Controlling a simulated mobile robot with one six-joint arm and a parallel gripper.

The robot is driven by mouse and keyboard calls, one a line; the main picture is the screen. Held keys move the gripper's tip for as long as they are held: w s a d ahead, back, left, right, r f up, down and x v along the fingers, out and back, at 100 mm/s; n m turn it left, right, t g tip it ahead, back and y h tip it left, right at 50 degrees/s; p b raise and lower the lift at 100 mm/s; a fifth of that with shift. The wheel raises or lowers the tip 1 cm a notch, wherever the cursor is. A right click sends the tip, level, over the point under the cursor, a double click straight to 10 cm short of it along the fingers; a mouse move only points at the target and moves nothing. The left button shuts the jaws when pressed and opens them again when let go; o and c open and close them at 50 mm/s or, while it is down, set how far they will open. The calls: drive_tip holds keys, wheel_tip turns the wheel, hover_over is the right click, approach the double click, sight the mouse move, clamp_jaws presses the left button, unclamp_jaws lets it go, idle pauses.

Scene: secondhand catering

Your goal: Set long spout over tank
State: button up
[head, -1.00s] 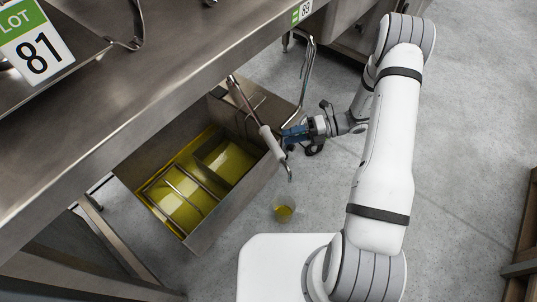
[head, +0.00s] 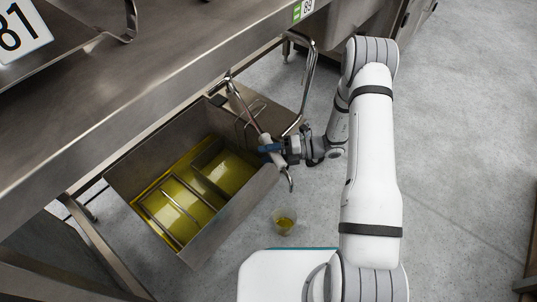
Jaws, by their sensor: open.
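The tank (head: 200,255) is an open steel box on the floor with yellow oil in it, partly under the steel bench. The long spout (head: 247,108) is a thin metal pipe with a pale grip (head: 279,158) and a hooked lower end (head: 290,182). It slants across the tank's right end, and its hooked tip hangs outside the tank wall, on the cup's side. My gripper (head: 268,149) is at the pale grip from the right, its blue fingers around or beside it. The jaws are open; contact cannot be told.
The steel bench (head: 120,130) overhangs the tank at left. A bent metal tube handle (head: 306,85) rises behind. Floor at right is clear.

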clamp_jaws()
idle(0.5)
